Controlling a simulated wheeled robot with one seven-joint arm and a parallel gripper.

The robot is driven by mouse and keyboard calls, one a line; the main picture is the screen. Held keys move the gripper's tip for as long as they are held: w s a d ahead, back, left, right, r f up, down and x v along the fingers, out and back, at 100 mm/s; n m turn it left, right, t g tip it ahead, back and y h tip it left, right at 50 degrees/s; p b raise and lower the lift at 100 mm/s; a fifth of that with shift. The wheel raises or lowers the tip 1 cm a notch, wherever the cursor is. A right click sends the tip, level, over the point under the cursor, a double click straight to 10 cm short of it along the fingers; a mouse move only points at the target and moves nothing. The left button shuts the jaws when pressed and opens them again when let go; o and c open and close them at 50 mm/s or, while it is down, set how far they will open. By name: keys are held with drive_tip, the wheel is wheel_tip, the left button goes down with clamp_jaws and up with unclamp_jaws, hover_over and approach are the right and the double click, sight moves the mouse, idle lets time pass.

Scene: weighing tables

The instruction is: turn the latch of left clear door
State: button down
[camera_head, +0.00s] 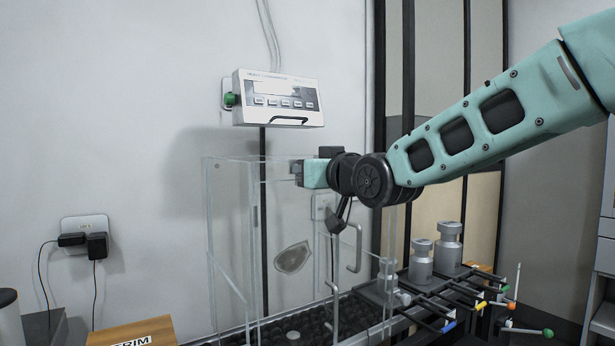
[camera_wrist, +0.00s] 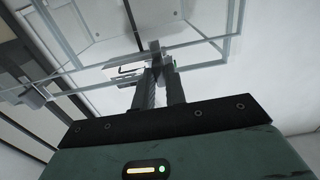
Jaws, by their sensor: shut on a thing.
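A clear box-like enclosure (camera_head: 208,230) stands in the middle of the head view. Its clear door panels carry a grey bar handle (camera_head: 335,312) and another handle (camera_head: 356,250). My gripper (camera_head: 298,171) is at the top of the enclosure, level with its upper edge. In the wrist view, the two fingers of my gripper (camera_wrist: 160,75) are close together on a small grey latch (camera_wrist: 155,47) at the clear frame. The fingers hide part of the latch, and I cannot tell its turn angle. In the head view the latch is not clearly visible.
A white display box (camera_head: 278,98) hangs on the wall above the enclosure. Grey weights (camera_head: 421,262) stand on a dark rack to the right, with coloured-tip rods in front. A wooden block (camera_head: 132,332) lies at the lower left. A wall socket with plugs (camera_head: 84,238) is at left.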

idle(0.4)
drive_tip(key=c, duration=1.4)
unclamp_jaws()
drive_tip(key=shift+c, duration=0.2)
drive_tip(key=b+v, duration=0.2)
drive_tip(key=v, duration=1.5)
drive_tip(key=shift+d, duration=0.2)
drive_tip(key=shift+s, duration=0.15)
drive_tip(key=s+f+g+h+p, duration=0.3)
drive_tip(key=s+f+g, duration=0.15)
drive_tip(key=f, duration=0.45)
drive_tip(key=s+f+g+h+p, duration=0.2)
drive_tip(key=s+f+g, duration=0.25)
drive_tip(key=f, duration=0.35)
drive_tip(key=s+d+f+g+h+p, duration=0.1)
drive_tip(key=s+d+f+g+h, duration=0.1)
drive_tip(key=s, duration=0.6)
drive_tip(key=s+d+f+g+h+p, duration=0.2)
drive_tip(key=s+d+f+g, duration=0.2)
drive_tip(key=s, duration=0.4)
drive_tip(key=shift+d+f+n, duration=0.25)
drive_tip(key=shift+f+n, duration=0.15)
drive_tip(key=shift+f, duration=0.35)
